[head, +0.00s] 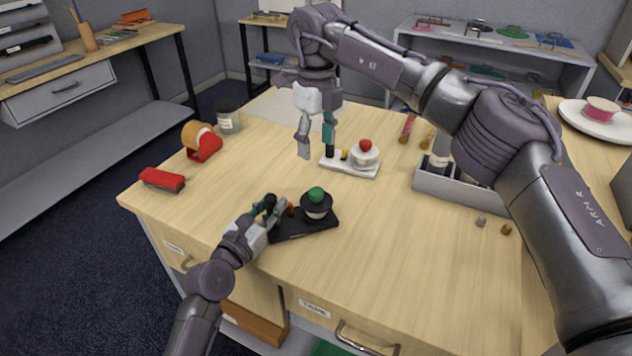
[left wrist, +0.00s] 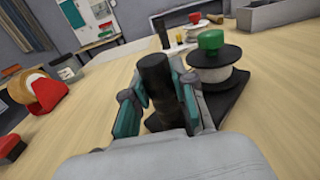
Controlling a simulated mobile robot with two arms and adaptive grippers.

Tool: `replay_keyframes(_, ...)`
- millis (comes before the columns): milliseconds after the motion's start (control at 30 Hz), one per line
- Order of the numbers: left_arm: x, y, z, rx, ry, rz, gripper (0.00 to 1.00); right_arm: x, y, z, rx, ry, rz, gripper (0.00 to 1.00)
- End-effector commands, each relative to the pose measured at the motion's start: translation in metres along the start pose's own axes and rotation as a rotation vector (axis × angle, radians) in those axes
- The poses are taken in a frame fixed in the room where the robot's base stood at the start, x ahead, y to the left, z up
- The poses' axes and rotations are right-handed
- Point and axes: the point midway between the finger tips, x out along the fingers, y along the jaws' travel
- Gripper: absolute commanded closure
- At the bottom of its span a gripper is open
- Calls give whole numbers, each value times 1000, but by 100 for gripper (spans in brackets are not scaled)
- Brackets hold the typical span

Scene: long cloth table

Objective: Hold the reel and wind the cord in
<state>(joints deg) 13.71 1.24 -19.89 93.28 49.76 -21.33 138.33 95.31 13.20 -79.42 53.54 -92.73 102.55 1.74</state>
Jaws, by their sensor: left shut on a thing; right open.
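A reel with a white drum, black flanges and a green knob (head: 317,206) stands on a black base (head: 305,229). My left gripper (head: 270,208) is shut on the black upright post at the base's left end; the post (left wrist: 154,78) shows between its fingers in the left wrist view. A second, white reel with a red knob (head: 365,155) stands on a white base (head: 350,169) farther back, with a black post (head: 330,151) at its left end. My right gripper (head: 316,147) is open, fingers down, close to that post. I cannot make out a cord on either.
A red tape dispenser (head: 204,146), a red stapler (head: 162,180) and a jar (head: 229,121) stand at the left. A grey open box (head: 455,189) stands at the right, with two small pebble-like things (head: 481,221) before it. The front middle of the table is clear.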

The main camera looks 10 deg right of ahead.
Motion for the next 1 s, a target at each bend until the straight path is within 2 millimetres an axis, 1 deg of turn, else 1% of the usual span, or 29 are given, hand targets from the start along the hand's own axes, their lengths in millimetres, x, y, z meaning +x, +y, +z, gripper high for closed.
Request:
replay_keyframes(33,0,0,1,0,-1,0,100,0,0,0,-117,1,1,40)
replay_keyframes(100,0,0,1,0,-1,0,100,1,0,0,-289,2,0,40)
replay_keyframes(300,0,0,1,0,-1,0,100,1,1,0,-772,2,1,40)
replay_keyframes(400,0,0,1,0,-1,0,100,1,1,1,-974,2,0,40)
replay_keyframes(500,0,0,1,0,-1,0,100,1,0,1,-1130,2,-1,40)
replay_keyframes(633,0,0,1,0,-1,0,100,1,0,1,-1255,3,-1,40)
replay_keyframes(767,0,0,1,0,-1,0,100,6,1,1,-1304,3,1,40)
replay_keyframes(867,0,0,1,0,-2,0,100,18,1,0,-1309,4,4,40)
replay_keyframes(1000,0,0,1,0,-2,0,100,43,1,0,-1308,5,4,40)
